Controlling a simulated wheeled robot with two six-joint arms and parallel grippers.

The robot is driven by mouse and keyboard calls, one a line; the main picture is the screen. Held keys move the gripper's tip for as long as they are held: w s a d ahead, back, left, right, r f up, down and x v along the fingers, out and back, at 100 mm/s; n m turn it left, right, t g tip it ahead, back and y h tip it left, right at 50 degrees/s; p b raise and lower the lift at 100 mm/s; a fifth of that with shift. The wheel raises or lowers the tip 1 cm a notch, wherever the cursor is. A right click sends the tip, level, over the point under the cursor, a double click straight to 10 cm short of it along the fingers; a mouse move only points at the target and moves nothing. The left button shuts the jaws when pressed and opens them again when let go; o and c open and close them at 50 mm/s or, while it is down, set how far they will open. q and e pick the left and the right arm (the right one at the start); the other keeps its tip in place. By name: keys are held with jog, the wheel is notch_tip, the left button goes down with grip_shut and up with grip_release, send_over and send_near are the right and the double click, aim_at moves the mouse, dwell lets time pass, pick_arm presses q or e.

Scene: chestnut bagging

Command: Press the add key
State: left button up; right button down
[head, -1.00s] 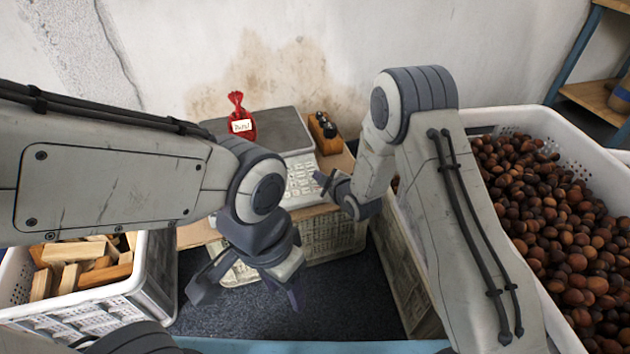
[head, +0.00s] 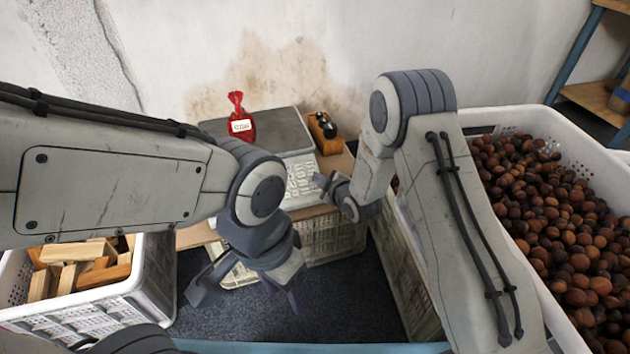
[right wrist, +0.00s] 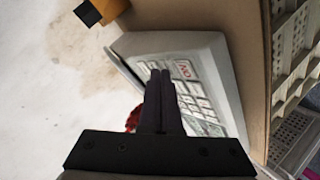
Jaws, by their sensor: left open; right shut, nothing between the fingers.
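The scale has a white keypad (head: 302,178) in front of its grey weighing plate (head: 280,130). The keypad also shows in the right wrist view (right wrist: 207,112), with a red-marked key (right wrist: 183,70) near the fingertips; its lettering is too small to read surely. My right gripper (head: 319,181) is shut and empty over the right side of the keypad. Its closed fingers (right wrist: 160,75) hide part of the keys, and I cannot tell whether they touch. My left gripper (head: 243,298) is open and empty, low over the dark floor covering.
A red tied bag (head: 239,118) with a white label sits on the weighing plate. An orange-brown block with dark knobs (head: 323,132) stands right of the scale. A crate of chestnuts (head: 590,160) is at right, a crate of wooden blocks (head: 150,290) at left.

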jog(key=shift+r, duration=0.15)
jog(key=shift+s+r+p, duration=0.25)
jog(key=shift+r+p, duration=0.3)
jog(key=shift+p, duration=0.05)
jog(key=r+p, duration=0.1)
jog(key=s+r+p, duration=0.1)
jog(key=r, duration=0.1)
jog(key=r+p, duration=0.1)
jog(key=p, duration=0.1)
jog(key=shift+s+d+r, duration=0.25)
jog(key=shift+d+r, duration=0.05)
jog(key=shift+r, duration=0.1)
dwell(1.6)
